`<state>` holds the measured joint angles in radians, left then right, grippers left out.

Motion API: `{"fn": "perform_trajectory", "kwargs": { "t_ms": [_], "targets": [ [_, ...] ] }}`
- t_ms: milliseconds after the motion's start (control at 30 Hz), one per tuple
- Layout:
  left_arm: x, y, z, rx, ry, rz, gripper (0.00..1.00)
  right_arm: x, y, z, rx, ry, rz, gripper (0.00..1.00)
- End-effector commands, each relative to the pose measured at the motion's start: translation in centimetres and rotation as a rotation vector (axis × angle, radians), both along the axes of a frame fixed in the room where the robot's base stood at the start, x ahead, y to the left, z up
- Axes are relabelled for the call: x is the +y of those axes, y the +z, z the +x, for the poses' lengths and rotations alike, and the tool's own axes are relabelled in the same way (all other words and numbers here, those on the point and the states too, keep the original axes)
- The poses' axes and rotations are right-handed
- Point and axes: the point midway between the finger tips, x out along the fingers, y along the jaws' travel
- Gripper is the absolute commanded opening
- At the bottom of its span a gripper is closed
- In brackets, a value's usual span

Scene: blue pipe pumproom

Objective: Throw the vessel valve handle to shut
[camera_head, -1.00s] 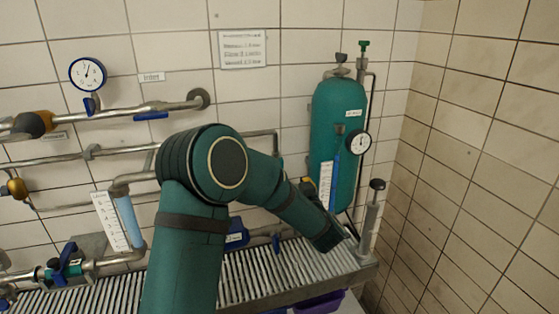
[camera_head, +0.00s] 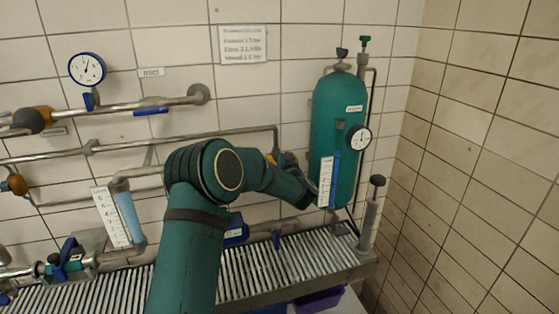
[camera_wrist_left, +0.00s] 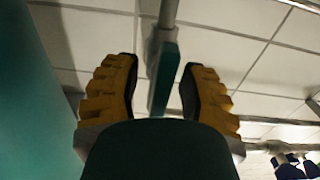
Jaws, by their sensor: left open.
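The green vessel (camera_head: 335,125) stands against the back wall, right of my left gripper (camera_head: 278,159). Only part of that gripper shows in the head view, behind my arm. In the left wrist view, my left gripper (camera_wrist_left: 165,98) is open, with a yellow ridged finger on each side. A flat blue-green handle (camera_wrist_left: 164,78) on a grey pipe or stem lies between the fingers in the picture, apart from both. It looks like the vessel valve handle; its depth between the fingers is hard to judge. My arm hides it in the head view. My right gripper is not in view.
A gauge (camera_head: 359,138) and a white scale (camera_head: 326,182) sit by the vessel. Pipes (camera_head: 190,138) run along the wall at left. A small blue lever (camera_head: 277,240) hangs above the slatted grating (camera_head: 255,270). A hand pump (camera_head: 370,215) stands at right.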

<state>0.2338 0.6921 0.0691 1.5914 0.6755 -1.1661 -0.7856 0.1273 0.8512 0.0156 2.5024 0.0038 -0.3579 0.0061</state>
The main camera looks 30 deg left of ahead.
Motion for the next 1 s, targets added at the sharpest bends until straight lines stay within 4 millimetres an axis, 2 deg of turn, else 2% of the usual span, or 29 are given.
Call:
{"fn": "perform_trajectory", "kwargs": {
  "t_ms": [200,233,300,367,733,1000],
  "targets": [
    [0.0,0.0,0.0,0.0,0.0,0.0,0.41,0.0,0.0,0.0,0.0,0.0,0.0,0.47],
    [0.0,0.0,0.0,0.0,0.0,0.0,0.44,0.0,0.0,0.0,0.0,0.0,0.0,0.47],
    [0.0,0.0,0.0,0.0,0.0,0.0,0.2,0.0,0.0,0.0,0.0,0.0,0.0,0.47],
    [0.0,0.0,0.0,-0.001,0.0,-0.001,0.0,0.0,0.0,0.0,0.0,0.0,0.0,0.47],
    [0.0,0.1,0.0,0.014,-0.001,0.012,0.0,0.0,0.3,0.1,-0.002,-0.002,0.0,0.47],
    [-0.1,0.4,0.2,0.112,-0.002,0.097,0.0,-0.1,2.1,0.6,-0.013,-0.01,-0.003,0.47]
  ]
}}
